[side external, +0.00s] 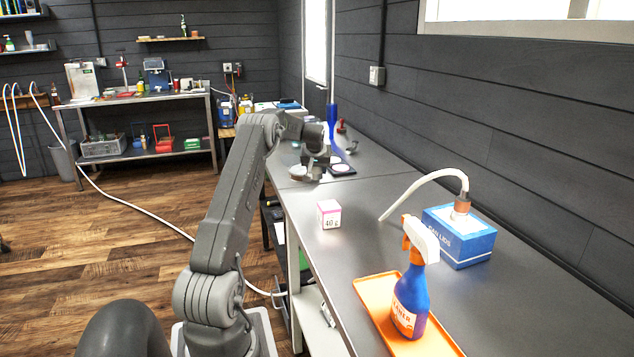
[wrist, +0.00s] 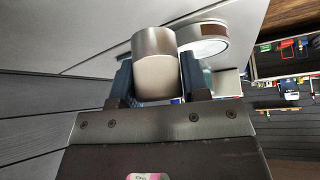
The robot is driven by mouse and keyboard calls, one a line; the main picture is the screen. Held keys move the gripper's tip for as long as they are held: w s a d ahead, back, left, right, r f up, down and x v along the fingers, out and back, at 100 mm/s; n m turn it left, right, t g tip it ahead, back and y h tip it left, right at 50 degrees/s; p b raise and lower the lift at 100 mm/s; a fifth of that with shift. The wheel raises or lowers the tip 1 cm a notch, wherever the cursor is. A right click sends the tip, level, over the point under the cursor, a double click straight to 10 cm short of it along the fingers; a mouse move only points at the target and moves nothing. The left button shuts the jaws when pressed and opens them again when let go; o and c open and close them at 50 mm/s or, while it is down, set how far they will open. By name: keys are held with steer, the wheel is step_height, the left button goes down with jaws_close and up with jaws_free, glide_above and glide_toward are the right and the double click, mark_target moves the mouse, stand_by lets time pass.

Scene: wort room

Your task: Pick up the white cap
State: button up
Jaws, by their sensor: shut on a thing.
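My gripper (side external: 313,168) is low over the far part of the grey bench in the side view. In the side view the cap is too small and too hidden by my gripper to make out. Whether it touches the bench is not clear.
A round white thing with a brown patch (wrist: 205,40) is close beside the right finger. A dark square with a pale disc (side external: 342,168) lies nearby. Closer are a pink-and-white box (side external: 328,214), a blue box (side external: 460,238), and a spray bottle (side external: 411,295) on an orange tray (side external: 374,290).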

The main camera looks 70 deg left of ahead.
steer(key=shift+r, duration=1.45)
